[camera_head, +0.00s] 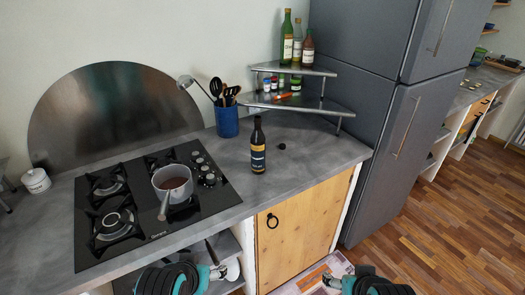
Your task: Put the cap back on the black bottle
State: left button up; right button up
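A black bottle (258,152) with a dark label stands upright on the grey counter, right of the stove. A small dark object that looks like its cap (282,146) lies on the counter just to the right of the bottle, apart from it. My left gripper (220,272) is at the bottom edge, in front of and below the counter. My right gripper (330,281) is at the bottom edge, further right. Both are far from the bottle and cap, and their finger openings are too small to make out.
A blue utensil holder (227,121) and a corner shelf (300,104) with bottles stand behind the bottle. A grey fridge (385,130) rises at right. Counter around the cap is clear.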

aim_at(258, 139)
jog(key=i+u, duration=0.1)
jog(key=u, duration=0.25)
jog(key=l+u, duration=0.15)
jog(key=u, duration=0.25)
jog(key=i+l+u, duration=0.15)
jog(key=u, duration=0.2)
jog(key=i+l+u, duration=0.15)
jog(key=l, duration=0.3)
jog(key=i+l+u, duration=0.15)
jog(key=l, duration=0.3)
jog(key=i+l+u, duration=0.1)
jog(key=l, duration=0.35)
jog(key=i+l+u, duration=0.15)
jog(key=l, duration=0.35)
jog(key=k+j, duration=0.05)
